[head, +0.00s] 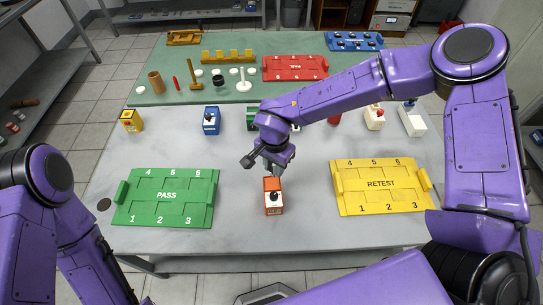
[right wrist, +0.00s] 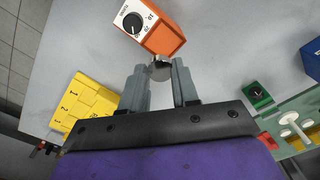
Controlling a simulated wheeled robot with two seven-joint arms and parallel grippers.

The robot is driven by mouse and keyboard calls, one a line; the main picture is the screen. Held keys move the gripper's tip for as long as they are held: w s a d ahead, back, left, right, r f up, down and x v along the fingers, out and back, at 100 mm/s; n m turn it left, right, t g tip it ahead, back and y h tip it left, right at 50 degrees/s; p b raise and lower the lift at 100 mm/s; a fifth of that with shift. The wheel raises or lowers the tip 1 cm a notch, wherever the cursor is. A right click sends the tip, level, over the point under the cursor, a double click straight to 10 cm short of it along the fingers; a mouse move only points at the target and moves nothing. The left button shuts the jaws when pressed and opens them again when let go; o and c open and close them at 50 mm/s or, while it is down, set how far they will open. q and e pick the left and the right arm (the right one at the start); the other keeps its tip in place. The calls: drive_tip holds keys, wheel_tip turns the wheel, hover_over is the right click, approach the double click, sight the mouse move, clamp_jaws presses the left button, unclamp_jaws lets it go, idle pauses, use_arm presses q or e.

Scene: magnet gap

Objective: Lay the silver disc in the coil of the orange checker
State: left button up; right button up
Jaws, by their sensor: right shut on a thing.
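The orange checker (head: 273,208) stands on the grey table between the green and yellow trays. In the right wrist view, the orange checker (right wrist: 172,41) shows its white dial face and black knob, just beyond my fingertips. My right gripper (head: 261,166) is just behind and above the checker in the head view. In the wrist view, my right gripper (right wrist: 160,76) is shut on the silver disc (right wrist: 161,70), which sits between the fingertips close to the checker's end. I cannot tell whether the disc touches the checker. The coil is not clearly visible. My left gripper is out of view.
The green PASS tray (head: 166,208) lies left and the yellow RETEST tray (head: 382,198) right. A yellow checker (head: 132,124), a blue checker (head: 211,126) and others stand behind. The front table area is clear.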

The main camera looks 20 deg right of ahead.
sight(272, 169)
drive_tip(key=shift+s+a+m, duration=0.2)
drive_tip(key=shift+s+m, duration=0.1)
drive_tip(key=shift+m, duration=0.1)
drive_tip(key=shift+w+f, duration=0.6)
drive_tip(key=shift+w, duration=0.25)
drive_tip(key=shift+s+r, duration=0.25)
drive_tip(key=shift+f+b, duration=0.45)
drive_tip(key=shift+f, duration=1.35)
drive_tip(key=shift+s+a+f+b, duration=0.1)
drive_tip(key=shift+f+b, duration=0.35)
drive_tip(key=shift+f, duration=0.4)
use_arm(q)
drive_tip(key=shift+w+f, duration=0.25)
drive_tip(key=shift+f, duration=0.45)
use_arm(e)
drive_tip(key=shift+f, duration=0.25)
drive_tip(key=shift+f, duration=0.15)
